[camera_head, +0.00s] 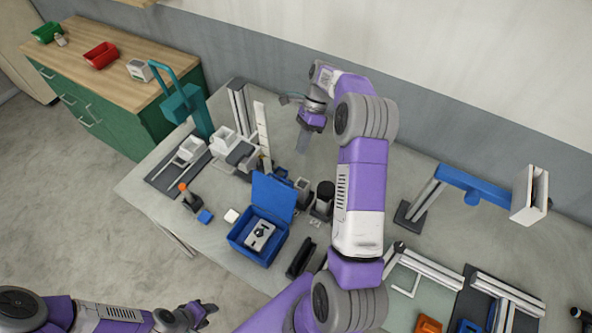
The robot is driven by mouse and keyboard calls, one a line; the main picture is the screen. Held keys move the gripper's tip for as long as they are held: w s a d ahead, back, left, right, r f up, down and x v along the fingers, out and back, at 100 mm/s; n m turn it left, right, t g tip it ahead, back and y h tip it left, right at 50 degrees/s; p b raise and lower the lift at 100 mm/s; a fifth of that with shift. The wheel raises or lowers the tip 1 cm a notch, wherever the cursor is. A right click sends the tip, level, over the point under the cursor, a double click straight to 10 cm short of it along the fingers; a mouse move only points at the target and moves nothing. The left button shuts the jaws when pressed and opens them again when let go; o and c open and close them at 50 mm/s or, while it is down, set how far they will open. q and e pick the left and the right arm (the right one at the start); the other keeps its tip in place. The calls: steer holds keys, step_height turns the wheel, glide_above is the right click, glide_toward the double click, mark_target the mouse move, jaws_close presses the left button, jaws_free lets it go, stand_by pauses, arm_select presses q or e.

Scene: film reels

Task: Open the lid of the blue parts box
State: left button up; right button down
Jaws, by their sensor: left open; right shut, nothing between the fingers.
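The blue parts box (236,245) stands on the grey table near its front edge. Its lid (272,197) is raised and stands up at the far side of the box. A light grey part with a dark top (260,235) lies inside the box. My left gripper (208,312) is open and empty at the bottom of the view, in front of the table and apart from the box. My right gripper (302,146) is shut and empty, over the back of the table, beyond the lid and apart from it.
A small blue block (205,217), a white block (231,215) and an orange-topped tool (187,194) lie left of the box. A black holder (301,260) and a dark cylinder (325,192) stand to its right. A teal stand (182,104) rises at the back left.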

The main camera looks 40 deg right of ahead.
steer(key=f+m, duration=0.2)
steer(key=m, duration=0.1)
steer(key=s+a+f+m+h+p, duration=0.1)
steer(key=f+m, duration=0.1)
steer(key=s+f+m, duration=0.1)
steer(key=f+m, duration=0.1)
steer(key=m, duration=0.1)
steer(key=shift+a+m+t+h, duration=0.15)
steer(key=shift+m+t+h, duration=0.15)
steer(key=shift+h, duration=0.1)
steer(key=a, duration=0.1)
steer(key=s+a+p, duration=0.1)
steer(key=shift+a+f, duration=0.2)
steer(key=shift+a, duration=0.2)
steer(key=shift+s+a, duration=0.25)
steer(key=shift+a, duration=0.35)
